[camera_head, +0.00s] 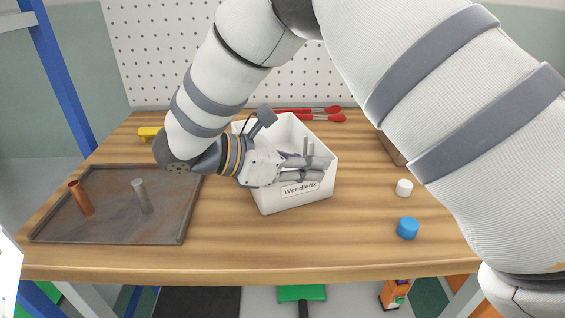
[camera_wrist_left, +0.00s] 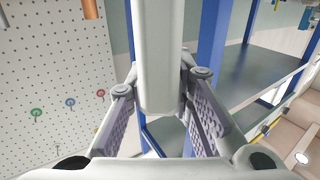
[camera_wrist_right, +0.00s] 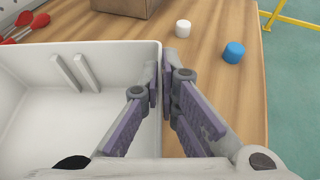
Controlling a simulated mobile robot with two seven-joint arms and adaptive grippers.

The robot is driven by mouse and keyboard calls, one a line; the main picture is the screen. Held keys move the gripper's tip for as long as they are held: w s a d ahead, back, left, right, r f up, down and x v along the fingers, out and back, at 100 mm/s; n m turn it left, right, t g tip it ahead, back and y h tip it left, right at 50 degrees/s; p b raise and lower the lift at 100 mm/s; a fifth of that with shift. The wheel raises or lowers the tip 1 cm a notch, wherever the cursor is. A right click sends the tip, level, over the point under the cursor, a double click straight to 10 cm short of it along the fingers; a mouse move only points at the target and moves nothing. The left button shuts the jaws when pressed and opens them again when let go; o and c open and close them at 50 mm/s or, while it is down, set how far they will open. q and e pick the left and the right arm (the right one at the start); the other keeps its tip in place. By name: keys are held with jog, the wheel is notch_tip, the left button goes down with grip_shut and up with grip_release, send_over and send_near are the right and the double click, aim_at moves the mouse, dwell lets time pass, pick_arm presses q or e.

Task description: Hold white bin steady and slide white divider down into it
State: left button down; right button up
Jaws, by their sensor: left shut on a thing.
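The white bin (camera_head: 293,200), labelled Wendlefix, stands upright on the table. Its inside, with two raised ribs on one wall, shows in the right wrist view (camera_wrist_right: 60,115). My right gripper (camera_head: 320,168) reaches over the bin. In the right wrist view my right gripper (camera_wrist_right: 160,82) has one finger inside and one outside a bin wall, with the tips close against it. My left gripper (camera_wrist_left: 157,100) is shut on a long white piece, apparently the white divider (camera_wrist_left: 158,45), away from the bin. The left gripper cannot be made out in the head view.
A metal tray (camera_head: 110,240) with a copper tube (camera_head: 81,198) and a grey tube (camera_head: 141,196) lies left of the bin. A white cap (camera_head: 404,187) and blue cap (camera_head: 408,228) are to the right. Red-handled tools (camera_head: 320,117) lie behind. The wood in front is clear.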

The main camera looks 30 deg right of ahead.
jog(key=o, duration=0.6)
jog(key=shift+c, duration=0.2)
